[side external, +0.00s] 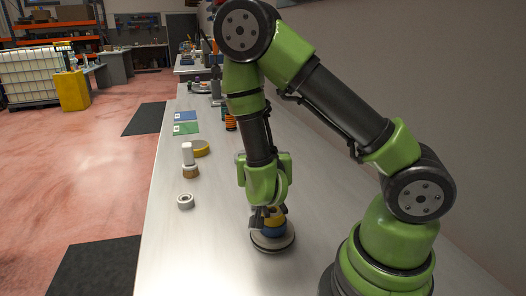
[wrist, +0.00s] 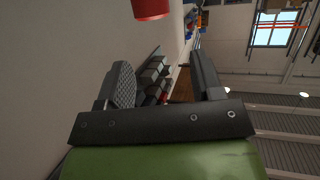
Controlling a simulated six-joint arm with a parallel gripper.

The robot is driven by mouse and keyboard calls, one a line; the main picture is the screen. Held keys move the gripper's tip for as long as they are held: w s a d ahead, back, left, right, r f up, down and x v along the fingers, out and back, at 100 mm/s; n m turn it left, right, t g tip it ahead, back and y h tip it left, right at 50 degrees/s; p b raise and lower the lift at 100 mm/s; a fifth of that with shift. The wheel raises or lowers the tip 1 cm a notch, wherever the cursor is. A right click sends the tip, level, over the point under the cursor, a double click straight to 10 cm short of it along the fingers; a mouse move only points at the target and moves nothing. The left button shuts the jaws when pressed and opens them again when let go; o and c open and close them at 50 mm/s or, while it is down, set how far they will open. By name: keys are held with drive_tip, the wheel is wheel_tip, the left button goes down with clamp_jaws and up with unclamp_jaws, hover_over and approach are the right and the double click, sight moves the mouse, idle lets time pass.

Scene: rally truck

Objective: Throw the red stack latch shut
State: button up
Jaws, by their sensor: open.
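A small red part (wrist: 164,97) shows beyond the fingers, beside dark grey blocky shapes (wrist: 152,77). A red cylinder (wrist: 151,8) is cut off by the top edge. I cannot tell which red part, if any, is the stack latch.
An orange-and-black item (side external: 230,121) stands farther back. The bench's front left is clear.

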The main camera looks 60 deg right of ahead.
drive_tip(key=shift+r, duration=1.25)
drive_tip(key=s+a+r+g+y, duration=0.1)
drive_tip(key=s+r+g+y, duration=0.1)
drive_tip(key=s+r+g, duration=0.3)
drive_tip(key=s+r+g+y, duration=0.1)
drive_tip(key=s+g+y, duration=0.2)
drive_tip(key=s, duration=0.4)
drive_tip(key=a+r+n+t+y, duration=0.6)
drive_tip(key=a+n+t+y, duration=0.1)
drive_tip(key=a, duration=0.4)
drive_tip(key=shift+w+a+r+n+t+y, duration=0.25)
drive_tip(key=shift+a+n+t+y, duration=0.2)
drive_tip(key=shift+y, duration=0.85)
